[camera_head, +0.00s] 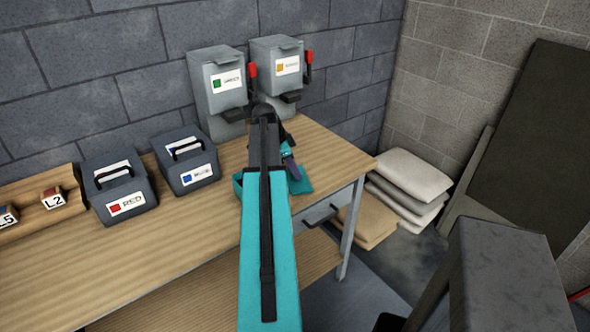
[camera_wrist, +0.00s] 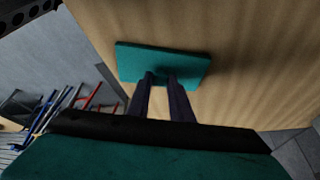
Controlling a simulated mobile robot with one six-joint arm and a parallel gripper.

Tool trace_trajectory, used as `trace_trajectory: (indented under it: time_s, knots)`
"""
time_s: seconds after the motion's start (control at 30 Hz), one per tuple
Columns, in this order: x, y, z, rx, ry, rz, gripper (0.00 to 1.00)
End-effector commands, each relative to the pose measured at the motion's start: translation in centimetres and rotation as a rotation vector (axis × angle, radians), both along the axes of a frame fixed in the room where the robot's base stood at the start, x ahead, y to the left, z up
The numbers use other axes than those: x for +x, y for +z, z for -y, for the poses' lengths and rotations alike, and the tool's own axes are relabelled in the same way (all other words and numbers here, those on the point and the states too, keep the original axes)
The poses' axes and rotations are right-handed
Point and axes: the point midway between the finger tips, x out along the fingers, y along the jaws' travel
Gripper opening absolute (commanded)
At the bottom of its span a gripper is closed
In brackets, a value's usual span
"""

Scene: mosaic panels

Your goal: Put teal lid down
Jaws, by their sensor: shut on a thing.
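In the head view the lid (camera_head: 304,178) shows right of my teal arm, near the right end of the wooden table (camera_head: 325,150). The lid is over or on the table top; I cannot tell whether it touches.
A red-labelled box (camera_head: 118,188) and a blue-labelled box (camera_head: 184,160) stand left on the table. Two grey dispensers with red levers, one green-labelled (camera_head: 217,92) and one orange-labelled (camera_head: 278,70), stand at the back. Sacks (camera_head: 410,180) lie on the floor right of the table.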

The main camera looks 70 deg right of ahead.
Motion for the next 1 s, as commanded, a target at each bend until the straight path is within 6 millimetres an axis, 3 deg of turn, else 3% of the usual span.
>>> trace_trajectory:
  time_s: [0.07,0.1,0.2,0.7,1.0]
  knots:
    - [0.0,-0.2,0.0,0.000,0.000,0.000,0.00]
    - [0.0,-0.3,0.0,0.000,0.000,0.000,0.21]
    - [0.0,-0.2,0.0,0.000,0.000,0.000,0.38]
    - [0.2,0.3,-0.1,0.000,0.001,0.000,0.38]
    - [1.0,2.7,-0.6,-0.002,0.001,0.001,0.38]
